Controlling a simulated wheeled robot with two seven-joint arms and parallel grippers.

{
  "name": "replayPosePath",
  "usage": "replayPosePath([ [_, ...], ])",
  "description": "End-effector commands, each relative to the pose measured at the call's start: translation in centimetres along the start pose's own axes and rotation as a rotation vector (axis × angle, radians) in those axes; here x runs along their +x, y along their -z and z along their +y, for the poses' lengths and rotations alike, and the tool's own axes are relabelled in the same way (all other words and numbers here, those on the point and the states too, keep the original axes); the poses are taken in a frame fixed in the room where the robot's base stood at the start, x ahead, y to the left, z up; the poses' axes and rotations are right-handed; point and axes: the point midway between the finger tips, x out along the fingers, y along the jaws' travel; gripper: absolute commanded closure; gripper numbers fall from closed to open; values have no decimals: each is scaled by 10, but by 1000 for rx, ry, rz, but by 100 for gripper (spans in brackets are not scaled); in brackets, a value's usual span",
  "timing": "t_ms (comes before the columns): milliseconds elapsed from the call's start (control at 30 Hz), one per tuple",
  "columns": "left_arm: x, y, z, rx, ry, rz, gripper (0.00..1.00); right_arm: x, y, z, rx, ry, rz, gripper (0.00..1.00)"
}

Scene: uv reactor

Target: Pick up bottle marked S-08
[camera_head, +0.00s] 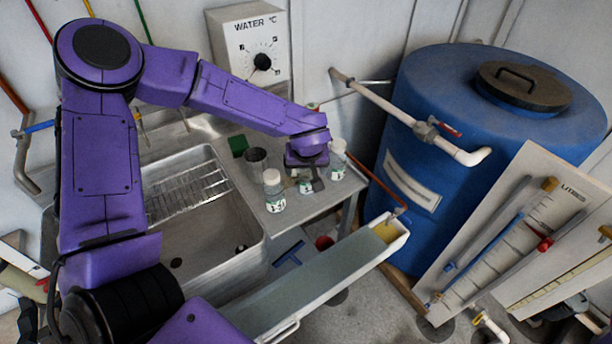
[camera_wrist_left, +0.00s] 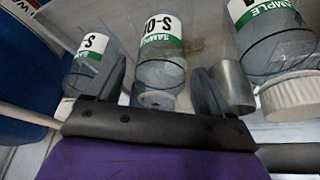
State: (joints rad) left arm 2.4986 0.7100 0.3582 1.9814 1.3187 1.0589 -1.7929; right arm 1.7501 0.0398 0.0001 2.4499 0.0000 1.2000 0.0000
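Several small clear bottles with white-and-green labels stand on the metal bench. One bottle (camera_head: 273,190) is left of my left gripper (camera_head: 306,182) in the head view, and another bottle (camera_head: 338,160) is to its right. The middle bottle (camera_head: 305,184) is partly hidden under the gripper. In the left wrist view, the middle bottle (camera_wrist_left: 161,50) reads "S-0" with its last digit unclear, and lies between the spread fingers of my left gripper (camera_wrist_left: 160,95). A bottle labelled "S-" (camera_wrist_left: 92,62) and one labelled "SAMPLE" (camera_wrist_left: 270,45) flank it. My right gripper is not seen.
A metal cup (camera_head: 256,160) stands near the bottles; it also shows in the left wrist view (camera_wrist_left: 234,85). A sink (camera_head: 215,215) with a wire rack is to the left. A large blue tank (camera_head: 440,90) and pipes stand to the right. A long trough (camera_head: 310,275) lies in front.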

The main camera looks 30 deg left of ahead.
Motion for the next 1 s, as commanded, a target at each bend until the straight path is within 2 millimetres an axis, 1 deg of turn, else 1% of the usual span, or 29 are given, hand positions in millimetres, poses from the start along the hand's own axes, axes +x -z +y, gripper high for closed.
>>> replayPosePath([
  [33, 0, 0, 0, 0, 0, 0, 36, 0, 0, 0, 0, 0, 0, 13],
  [67, 0, 0, 0, 0, 0, 0, 45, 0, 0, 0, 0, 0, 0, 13],
  [100, 0, 0, 0, 0, 0, 0, 58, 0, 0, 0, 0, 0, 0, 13],
  [133, 0, 0, 0, 0, 0, 0, 68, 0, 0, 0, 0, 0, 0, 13],
  [167, 0, 0, 0, 0, 0, 0, 74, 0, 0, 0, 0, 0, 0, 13],
  [500, -1, 0, 0, 0, -1, 0, 74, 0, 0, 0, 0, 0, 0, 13],
  [567, -3, 1, 0, -1, -1, 1, 74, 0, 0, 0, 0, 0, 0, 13],
  [667, -13, 6, 0, -3, -2, 2, 74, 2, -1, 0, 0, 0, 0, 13],
  [767, -32, 14, 1, -5, -6, 4, 74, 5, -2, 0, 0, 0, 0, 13],
  [967, -99, -10, 3, 1, -6, 5, 74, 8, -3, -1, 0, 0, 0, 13],
  [1000, -110, -16, 3, 1, -4, 4, 74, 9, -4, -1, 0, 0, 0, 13],
])
